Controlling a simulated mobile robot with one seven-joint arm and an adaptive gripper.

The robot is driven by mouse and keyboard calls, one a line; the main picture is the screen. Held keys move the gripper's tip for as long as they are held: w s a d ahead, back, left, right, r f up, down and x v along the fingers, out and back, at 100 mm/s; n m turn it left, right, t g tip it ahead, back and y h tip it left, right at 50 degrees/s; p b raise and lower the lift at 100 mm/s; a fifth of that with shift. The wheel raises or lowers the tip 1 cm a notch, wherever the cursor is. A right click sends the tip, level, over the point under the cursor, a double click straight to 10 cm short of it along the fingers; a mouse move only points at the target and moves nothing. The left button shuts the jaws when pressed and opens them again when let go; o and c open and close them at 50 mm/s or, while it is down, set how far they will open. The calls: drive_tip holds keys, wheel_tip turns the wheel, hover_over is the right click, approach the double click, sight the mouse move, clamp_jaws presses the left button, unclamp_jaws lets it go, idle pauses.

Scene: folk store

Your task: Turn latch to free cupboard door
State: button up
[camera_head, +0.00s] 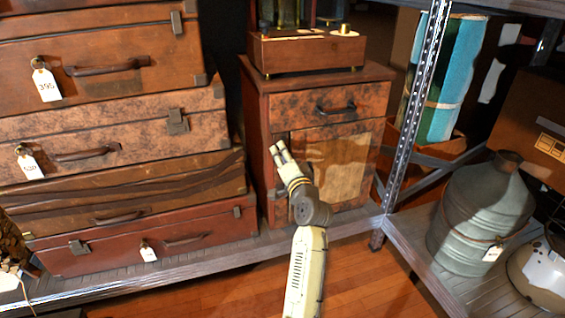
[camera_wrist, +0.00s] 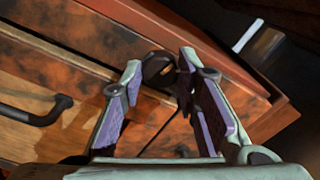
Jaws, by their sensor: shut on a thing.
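The wooden cupboard (camera_head: 258,120) has a mottled brown front, with a drawer above a lighter door (camera_head: 345,165). My gripper (camera_head: 281,150) reaches its upper left front, by the door's edge. In the wrist view my gripper (camera_wrist: 160,64) has its two purple-padded fingers on either side of a dark rounded latch (camera_wrist: 156,72) and is shut on it. The latch sits on the cupboard front; the head view hides it behind my gripper. The door looks shut, though part of its left edge is covered by my arm.
Stacked suitcases (camera_head: 120,130) stand close at left. A metal shelf post (camera_head: 417,105) and a grey jug (camera_head: 480,215) are at right. The wooden floor (camera_head: 360,280) is clear in front.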

sight(279, 119)
drive_tip(key=shift+f+n+b, duration=0.1)
drive_tip(key=shift+n+b, duration=0.9)
drive_tip(key=shift+n, duration=0.5)
drive_tip(key=o, duration=1.2)
drive_tip(key=shift+c, duration=0.2)
wheel_tip(279, 119, up, 10)
drive_tip(key=shift+r, duration=0.1)
